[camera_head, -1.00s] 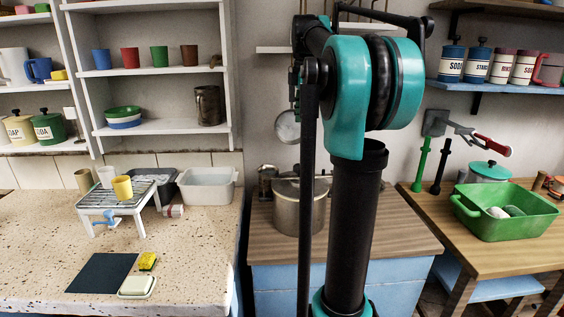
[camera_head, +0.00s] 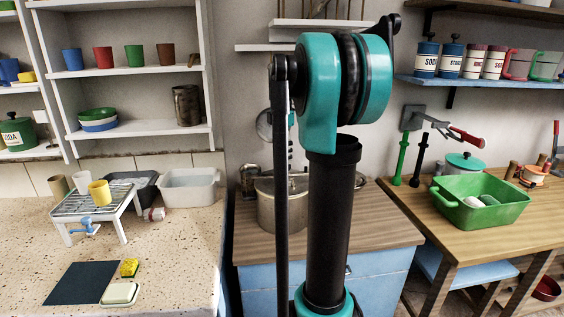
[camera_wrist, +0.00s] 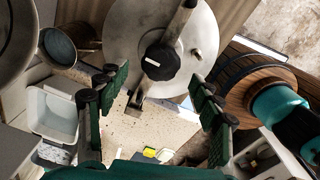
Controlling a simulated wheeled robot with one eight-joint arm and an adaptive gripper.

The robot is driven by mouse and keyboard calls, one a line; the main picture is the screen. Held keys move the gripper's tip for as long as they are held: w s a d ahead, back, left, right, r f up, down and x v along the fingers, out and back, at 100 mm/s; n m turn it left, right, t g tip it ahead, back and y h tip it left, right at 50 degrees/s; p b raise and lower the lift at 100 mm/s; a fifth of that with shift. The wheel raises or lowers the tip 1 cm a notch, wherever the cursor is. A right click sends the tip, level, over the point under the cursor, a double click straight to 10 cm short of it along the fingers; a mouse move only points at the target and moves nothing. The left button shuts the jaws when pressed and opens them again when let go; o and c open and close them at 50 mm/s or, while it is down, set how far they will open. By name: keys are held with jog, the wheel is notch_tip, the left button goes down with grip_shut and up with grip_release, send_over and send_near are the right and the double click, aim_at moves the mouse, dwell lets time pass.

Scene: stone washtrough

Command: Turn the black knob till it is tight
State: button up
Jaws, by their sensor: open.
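The black knob (camera_wrist: 160,62) shows in the wrist view, round with a white mark on its face. It sits on a bar with a clamp-like end across a round silver lid (camera_wrist: 120,35). My gripper (camera_wrist: 155,83) is open, with its two dark green fingers spread left and right, lower in the picture than the knob. The knob appears between and beyond the fingertips, not held. In the head view a metal pot (camera_head: 268,208) stands on the wooden counter, partly hidden behind my arm. No knob is visible there, and my gripper is out of that view.
A speckled counter (camera_head: 150,270) at left holds a wire rack (camera_head: 88,200), a white tub (camera_head: 188,187) and a soap dish (camera_head: 120,294). A green basin (camera_head: 490,215) stands on the right table. In the wrist view, a grey pan (camera_wrist: 60,47) is left of the lid.

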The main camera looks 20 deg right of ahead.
aim_at(282, 164)
jog(key=shift+f, duration=1.55)
jog(key=c, duration=1.2)
